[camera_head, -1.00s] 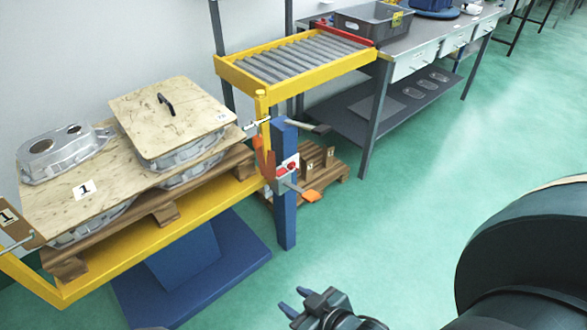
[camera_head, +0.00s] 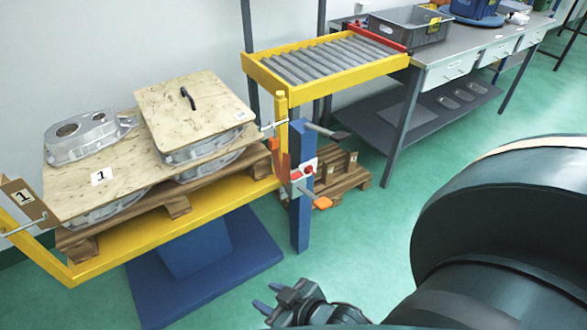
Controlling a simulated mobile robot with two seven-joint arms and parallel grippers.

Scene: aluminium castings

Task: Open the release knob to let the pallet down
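The wooden pallet (camera_head: 178,208) sits on the yellow lift frame (camera_head: 150,243), stacked with aluminium castings (camera_head: 88,138) and plywood boards (camera_head: 75,190). A blue post (camera_head: 301,215) stands at the frame's right end. It carries a small control box with red parts (camera_head: 303,174), a lever with an orange end (camera_head: 322,203) and a dark-handled lever (camera_head: 328,131). Which of these is the release knob I cannot tell. My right gripper (camera_head: 268,297) is low in front of the post, apart from it, with its two fingertips spread and nothing between them. My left gripper is out of view.
A yellow roller conveyor (camera_head: 330,62) stands behind the post, beside a grey workbench (camera_head: 450,50) with a grey crate (camera_head: 408,27). A blue base plate (camera_head: 150,290) lies under the lift. My dark arm fills the lower right. Green floor is clear in the middle.

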